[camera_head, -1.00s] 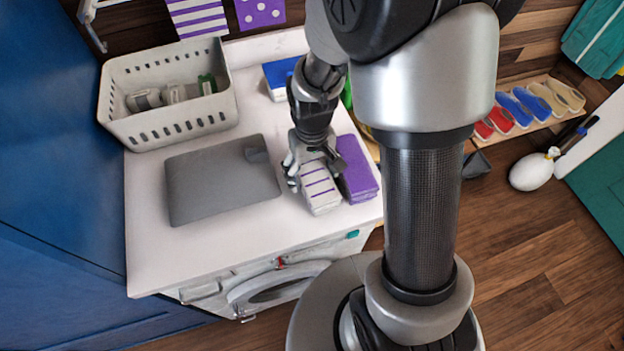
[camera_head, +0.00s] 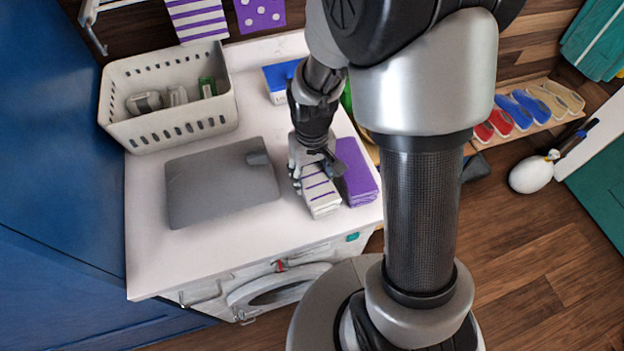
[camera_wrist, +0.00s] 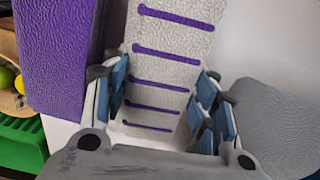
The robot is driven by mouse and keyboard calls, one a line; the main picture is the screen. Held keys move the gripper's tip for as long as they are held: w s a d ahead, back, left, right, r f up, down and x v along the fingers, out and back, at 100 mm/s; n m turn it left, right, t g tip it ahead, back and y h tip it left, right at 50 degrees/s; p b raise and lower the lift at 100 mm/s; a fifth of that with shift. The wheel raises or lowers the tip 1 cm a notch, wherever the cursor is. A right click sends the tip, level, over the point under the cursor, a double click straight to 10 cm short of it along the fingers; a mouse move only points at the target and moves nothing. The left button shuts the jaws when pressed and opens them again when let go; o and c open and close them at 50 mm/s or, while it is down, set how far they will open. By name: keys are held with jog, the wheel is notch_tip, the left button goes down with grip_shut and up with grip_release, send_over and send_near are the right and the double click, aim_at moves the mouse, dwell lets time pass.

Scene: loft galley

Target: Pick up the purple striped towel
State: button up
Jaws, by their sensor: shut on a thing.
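The purple striped towel (camera_head: 321,193) is a folded white block with thin purple stripes, lying on the white counter in the head view. It also shows in the wrist view (camera_wrist: 172,65), running up between the finger pads. My gripper (camera_head: 313,175) is over its far end, with the fingers along its two sides; in the wrist view the gripper (camera_wrist: 160,108) has blue pads on either side of the towel. It is shut on the towel. The far end of the towel is hidden under the gripper in the head view.
A solid purple folded towel (camera_head: 357,172) lies close beside the striped one on the right. A grey flat slab (camera_head: 220,185) lies to the left. A white basket (camera_head: 180,130) and a blue-topped box (camera_head: 279,80) stand behind. The counter's front left is bare.

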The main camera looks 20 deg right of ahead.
aim_at(312, 175)
jog(key=shift+r, duration=0.15)
notch_tip(312, 175, up, 20)
jog(key=p, duration=0.6)
jog(key=o, duration=0.6)
jog(key=c, duration=0.4)
jog(key=shift+s, duration=0.1)
